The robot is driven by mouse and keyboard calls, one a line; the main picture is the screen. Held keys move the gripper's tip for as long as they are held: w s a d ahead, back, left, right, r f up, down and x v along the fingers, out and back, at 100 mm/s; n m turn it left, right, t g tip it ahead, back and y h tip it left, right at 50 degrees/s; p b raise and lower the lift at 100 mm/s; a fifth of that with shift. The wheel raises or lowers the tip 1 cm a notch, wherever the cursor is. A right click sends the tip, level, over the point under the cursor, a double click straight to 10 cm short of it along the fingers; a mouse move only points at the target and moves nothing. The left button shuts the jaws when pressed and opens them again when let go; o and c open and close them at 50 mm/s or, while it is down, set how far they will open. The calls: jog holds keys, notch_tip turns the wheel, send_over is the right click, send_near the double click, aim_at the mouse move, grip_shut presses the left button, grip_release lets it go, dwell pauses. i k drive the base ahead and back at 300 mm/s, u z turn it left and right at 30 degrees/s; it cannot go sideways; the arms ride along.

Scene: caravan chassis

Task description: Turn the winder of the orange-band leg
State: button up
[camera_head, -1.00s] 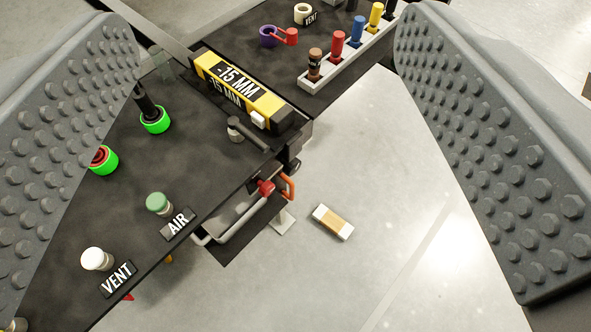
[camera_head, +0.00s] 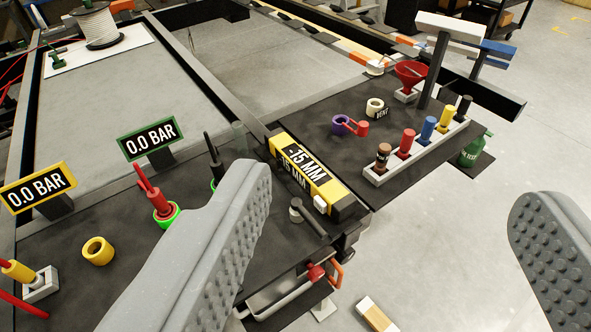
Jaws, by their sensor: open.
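A black crank-like lever with a grey knob (camera_head: 308,217) lies on the dark deck beside the yellow-and-black "-15 MM" display (camera_head: 306,172). Below the deck edge show an orange loop-shaped part (camera_head: 337,274) and a red knob (camera_head: 316,272). A pale foot plate (camera_head: 323,309) is on the floor under them. I cannot tell which of these parts is the winder, and no clear orange band on a leg shows. My gripper (camera_head: 390,195) is open and empty, its studded fingers wide apart. The left finger hides part of the deck left of the lever; the right finger is over bare floor.
A rack (camera_head: 417,152) of several coloured pegs, a purple ring (camera_head: 339,125) and a red funnel (camera_head: 410,72) stand on the right deck. Two "0.0 BAR" displays (camera_head: 150,137) are at left. A white-ended block (camera_head: 376,315) lies on the floor.

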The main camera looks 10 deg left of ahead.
aim_at(342, 257)
jog(key=u, duration=0.05)
jog(key=k, duration=1.1)
jog(key=z, duration=0.65)
jog(key=i, duration=1.35)
jog(key=z, duration=0.15)
